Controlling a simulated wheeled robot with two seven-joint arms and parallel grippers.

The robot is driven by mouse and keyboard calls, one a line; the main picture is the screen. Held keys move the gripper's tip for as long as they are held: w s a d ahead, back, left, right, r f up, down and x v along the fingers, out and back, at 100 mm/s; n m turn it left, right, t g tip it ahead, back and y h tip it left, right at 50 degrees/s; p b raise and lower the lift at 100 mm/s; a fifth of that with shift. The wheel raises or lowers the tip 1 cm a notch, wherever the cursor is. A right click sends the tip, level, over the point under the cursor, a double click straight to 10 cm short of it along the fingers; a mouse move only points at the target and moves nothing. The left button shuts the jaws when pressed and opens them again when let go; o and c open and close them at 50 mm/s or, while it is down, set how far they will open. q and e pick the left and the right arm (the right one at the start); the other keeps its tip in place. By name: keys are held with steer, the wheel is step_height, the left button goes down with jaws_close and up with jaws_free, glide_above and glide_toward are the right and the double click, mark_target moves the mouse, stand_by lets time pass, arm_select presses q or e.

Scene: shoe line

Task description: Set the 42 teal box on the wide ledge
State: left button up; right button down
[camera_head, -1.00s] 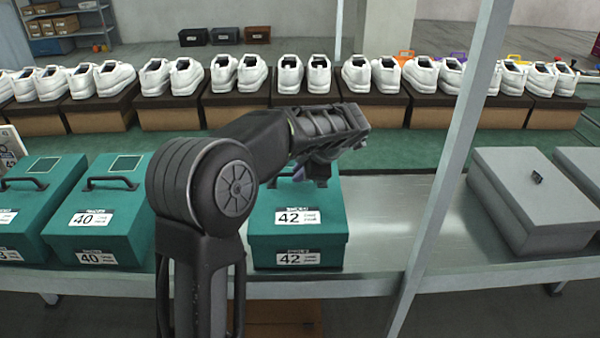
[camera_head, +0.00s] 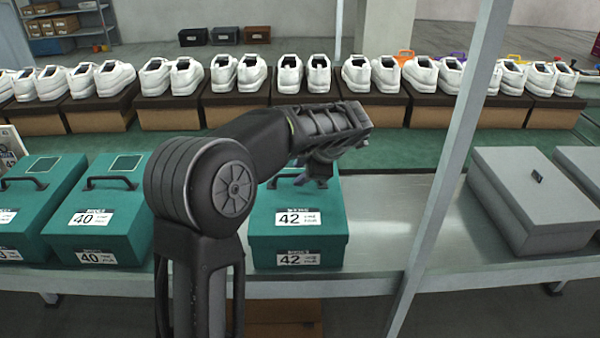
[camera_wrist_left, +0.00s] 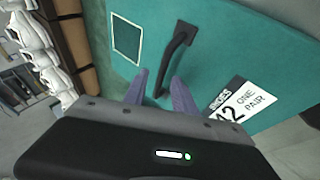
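The 42 teal box (camera_head: 295,243) stands on the grey metal ledge (camera_head: 385,225), below my left gripper (camera_head: 318,180). It has white "42" labels and a dark handle on its lid. In the left wrist view the lid (camera_wrist_left: 215,50) fills much of the picture. My left gripper is open there, its two purple fingers (camera_wrist_left: 160,92) apart with the near end of the dark handle (camera_wrist_left: 178,52) showing between them. I cannot tell whether they touch it. In the head view my arm hides part of the lid and handle. My right gripper is not in view.
Teal 40 boxes (camera_head: 97,222) stand to the left on the same ledge. A grey post (camera_head: 450,170) crosses right of the 42 box, with bare ledge between them. A grey box (camera_head: 530,200) lies beyond the post. White shoes (camera_head: 303,74) on brown boxes line the back.

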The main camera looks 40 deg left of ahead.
arm_select(q)
steer(key=v, duration=1.1)
steer(key=shift+b, duration=0.3)
